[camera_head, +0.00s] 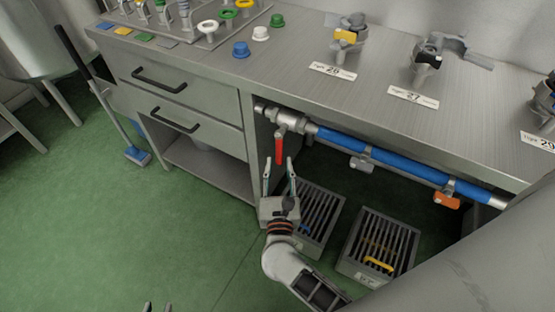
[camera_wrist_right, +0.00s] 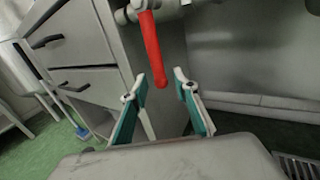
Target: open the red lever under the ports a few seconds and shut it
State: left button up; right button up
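The red lever (camera_head: 279,148) hangs down from a metal valve (camera_head: 287,119) at the left end of the blue pipe, crosswise to the pipe. My right gripper (camera_head: 280,176) is open just below it, fingers pointing up. In the right wrist view the red lever (camera_wrist_right: 151,45) reaches down toward the gap between the open fingers (camera_wrist_right: 159,84); the fingers are not closed on it. Whether either finger touches it I cannot tell. Only the tips of my left gripper (camera_head: 157,308) show at the bottom edge, apart and empty.
The blue pipe (camera_head: 380,156) runs under the steel counter (camera_head: 290,60), with a grey lever (camera_head: 361,163) and an orange lever (camera_head: 447,200). Ports with number labels stand on top. Drawers (camera_head: 180,100) are left; two grated boxes (camera_head: 374,246) stand below. Green floor is free at left.

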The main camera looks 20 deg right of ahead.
jog(key=shift+x, duration=1.45)
grip_shut()
